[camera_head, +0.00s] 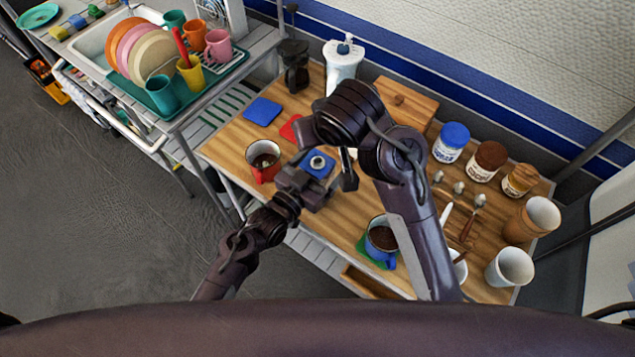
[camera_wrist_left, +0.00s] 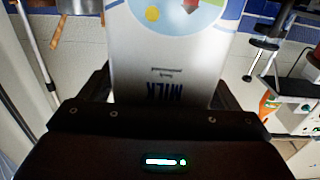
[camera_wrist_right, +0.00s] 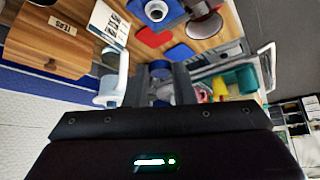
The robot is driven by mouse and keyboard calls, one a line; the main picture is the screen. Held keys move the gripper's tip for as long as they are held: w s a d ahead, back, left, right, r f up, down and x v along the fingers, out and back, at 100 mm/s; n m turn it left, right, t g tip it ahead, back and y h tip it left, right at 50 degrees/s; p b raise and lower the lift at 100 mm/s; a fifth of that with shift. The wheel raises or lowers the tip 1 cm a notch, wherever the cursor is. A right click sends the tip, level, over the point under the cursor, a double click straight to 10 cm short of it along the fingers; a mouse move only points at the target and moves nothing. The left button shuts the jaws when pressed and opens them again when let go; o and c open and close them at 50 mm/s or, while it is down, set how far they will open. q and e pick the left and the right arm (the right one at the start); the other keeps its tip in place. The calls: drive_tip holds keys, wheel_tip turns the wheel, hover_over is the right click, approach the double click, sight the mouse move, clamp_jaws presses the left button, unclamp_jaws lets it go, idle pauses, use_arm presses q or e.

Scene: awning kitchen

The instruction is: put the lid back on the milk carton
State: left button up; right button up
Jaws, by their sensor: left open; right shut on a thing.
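The milk carton (camera_head: 324,173) stands on the table in the head view, its blue top showing a round white spout with no lid on it. Its grey side with the word MILK fills the middle of the left wrist view (camera_wrist_left: 165,60). My left gripper (camera_head: 320,182) is open, its fingers on either side of the carton. The carton's top also shows in the right wrist view (camera_wrist_right: 156,12). My right gripper (camera_wrist_right: 160,85) is shut on a small bluish thing between its fingers, seemingly the lid (camera_wrist_right: 160,73); in the head view my arm hides it.
A red mug (camera_head: 262,172) stands left of the carton and a blue mug (camera_head: 381,242) to its right. Behind are a blue coaster (camera_head: 262,111), a red coaster (camera_head: 289,130), a white dispenser (camera_head: 341,70) and a wooden box (camera_head: 405,103). Several jars and cups crowd the right.

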use_arm(q)
drive_tip(key=c, duration=1.4)
drive_tip(key=shift+c, duration=0.2)
use_arm(e)
hover_over(320, 170)
wheel_tip(320, 170, down, 5)
drive_tip(key=shift+d+r, duration=0.1)
drive_tip(key=shift+f, duration=0.2)
drive_tip(key=shift+f, duration=0.9)
drive_tip(key=shift+f, duration=0.5)
